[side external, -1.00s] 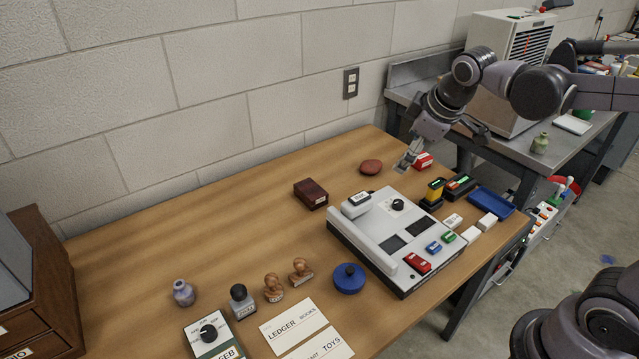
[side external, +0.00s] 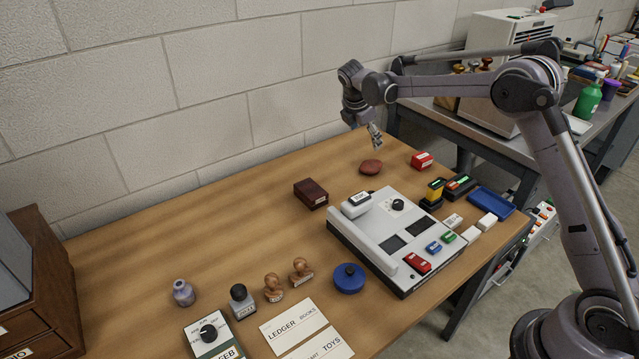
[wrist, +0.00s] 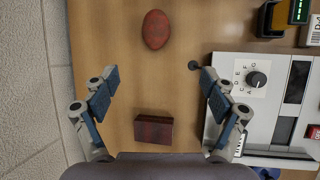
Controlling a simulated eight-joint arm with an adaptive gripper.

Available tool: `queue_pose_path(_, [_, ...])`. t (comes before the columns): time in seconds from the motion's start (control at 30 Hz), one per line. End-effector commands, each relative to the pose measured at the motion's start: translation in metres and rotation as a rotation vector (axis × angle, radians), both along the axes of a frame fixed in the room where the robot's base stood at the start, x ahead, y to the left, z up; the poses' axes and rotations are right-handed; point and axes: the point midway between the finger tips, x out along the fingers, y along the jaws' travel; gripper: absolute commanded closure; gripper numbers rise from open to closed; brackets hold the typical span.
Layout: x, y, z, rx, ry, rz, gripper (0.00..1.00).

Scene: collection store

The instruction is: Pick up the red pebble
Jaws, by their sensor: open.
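The red pebble (side external: 371,167) is a smooth, dull red oval lying on the wooden table (side external: 240,210) near the wall. It also shows in the wrist view (wrist: 156,30), at the top centre, beyond my fingertips. My gripper (side external: 376,140) is above the pebble in the side view, apart from it.
A dark red box (side external: 311,194) lies left of the pebble. A grey-white device with a knob (side external: 395,240) stands in front. A small red box (side external: 421,160) lies to the right. The wall (side external: 230,80) is close behind. Bare table surrounds the pebble.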

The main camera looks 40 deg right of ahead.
Motion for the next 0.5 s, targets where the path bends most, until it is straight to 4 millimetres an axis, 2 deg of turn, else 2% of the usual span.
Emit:
queue_pose_path(0.03, [0.008,-0.006,-0.014,-0.022,0.033,0.034,0.15])
queue_pose_path(0.2, [0.022,-0.018,-0.046,-0.076,0.130,0.132,0.15])
queue_pose_path(0.5, [0.028,-0.030,-0.074,-0.104,0.187,0.188,0.15])
